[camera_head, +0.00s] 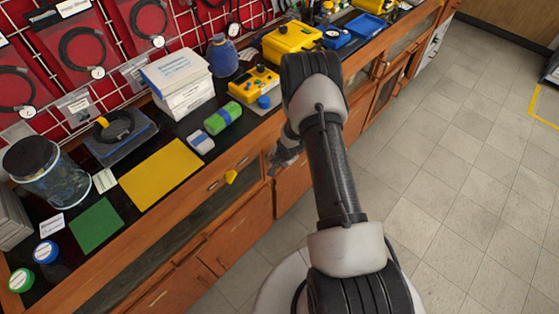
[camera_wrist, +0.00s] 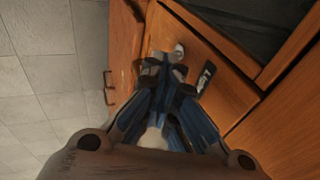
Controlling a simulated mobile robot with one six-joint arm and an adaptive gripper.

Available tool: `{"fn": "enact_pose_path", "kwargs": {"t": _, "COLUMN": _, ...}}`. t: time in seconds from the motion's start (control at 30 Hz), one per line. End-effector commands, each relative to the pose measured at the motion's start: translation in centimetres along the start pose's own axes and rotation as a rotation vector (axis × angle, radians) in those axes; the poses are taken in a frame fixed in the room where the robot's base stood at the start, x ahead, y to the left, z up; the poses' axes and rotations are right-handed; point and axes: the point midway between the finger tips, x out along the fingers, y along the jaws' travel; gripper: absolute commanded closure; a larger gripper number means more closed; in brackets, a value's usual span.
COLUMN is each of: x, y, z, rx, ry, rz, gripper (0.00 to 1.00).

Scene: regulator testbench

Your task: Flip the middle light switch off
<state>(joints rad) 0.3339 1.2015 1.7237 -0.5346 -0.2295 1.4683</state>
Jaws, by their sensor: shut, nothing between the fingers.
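My gripper (camera_wrist: 165,70) is shut and empty, seen in the wrist view with its fingertips close to the wooden cabinet front. A small dark fitting with a pale part (camera_wrist: 206,76) is on the wood just right of the fingertips. A small whitish rounded piece (camera_wrist: 179,50) shows just beyond the fingertips. I cannot tell whether either is the middle light switch, or its position. In the head view my gripper (camera_head: 285,158) is partly hidden by my arm, beside the cabinet front. Small oval fittings (camera_head: 213,184) are on that front, left of my gripper.
A yellow tag-like piece (camera_head: 231,177) sticks out from the cabinet front. The black bench top holds a yellow mat (camera_head: 160,172), a green mat (camera_head: 97,226), a glass jar (camera_head: 50,178) and yellow instruments (camera_head: 292,42).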

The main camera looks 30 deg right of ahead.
Motion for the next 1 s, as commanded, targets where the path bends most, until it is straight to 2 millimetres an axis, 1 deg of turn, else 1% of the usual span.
{"fn": "enact_pose_path", "kwargs": {"t": 0.27, "x": 0.2, "y": -0.1, "z": -0.1, "rx": 0.005, "ry": 0.0, "rz": -0.023, "gripper": 1.0}}
{"fn": "enact_pose_path", "kwargs": {"t": 0.63, "x": 0.7, "y": 0.6, "z": -0.1, "rx": 0.011, "ry": 0.0, "rz": -0.052, "gripper": 1.0}}
{"fn": "enact_pose_path", "kwargs": {"t": 1.0, "x": 1.6, "y": 1.8, "z": 0.1, "rx": 0.043, "ry": 0.0, "rz": -0.246, "gripper": 1.0}}
